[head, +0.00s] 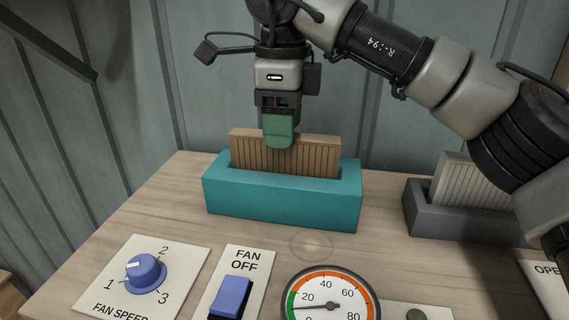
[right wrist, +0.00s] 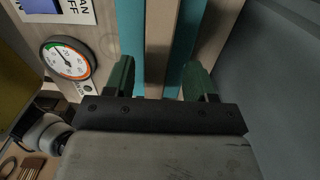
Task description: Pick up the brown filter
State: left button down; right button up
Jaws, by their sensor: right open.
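The brown filter (head: 310,157) is a pleated brown panel standing upright in a teal holder (head: 285,204) on the wooden table. My right gripper (head: 279,135) points down at the filter's top edge, left of its middle. In the right wrist view, the green fingers of my right gripper (right wrist: 161,80) are apart, with the filter's top edge (right wrist: 162,40) running between them. The teal holder (right wrist: 131,35) shows on both sides of it. I cannot tell whether either finger touches the filter. My left gripper is not in view.
A white filter (head: 470,183) stands in a grey holder (head: 455,221) at the right, partly behind my right arm. In front are a fan speed knob (head: 146,272), a fan switch (head: 230,296) and a gauge (head: 331,299). A ribbed wall (head: 110,120) stands close behind.

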aim_at(285, 167)
jog(key=f, duration=0.1)
jog(key=f+p, duration=0.1)
jog(key=f, duration=0.1)
jog(key=shift+s+d+f, duration=0.15)
jog(key=shift+s+f, duration=0.05)
jog(key=shift+f, duration=0.35)
jog(key=shift+c, duration=0.3)
grip_shut()
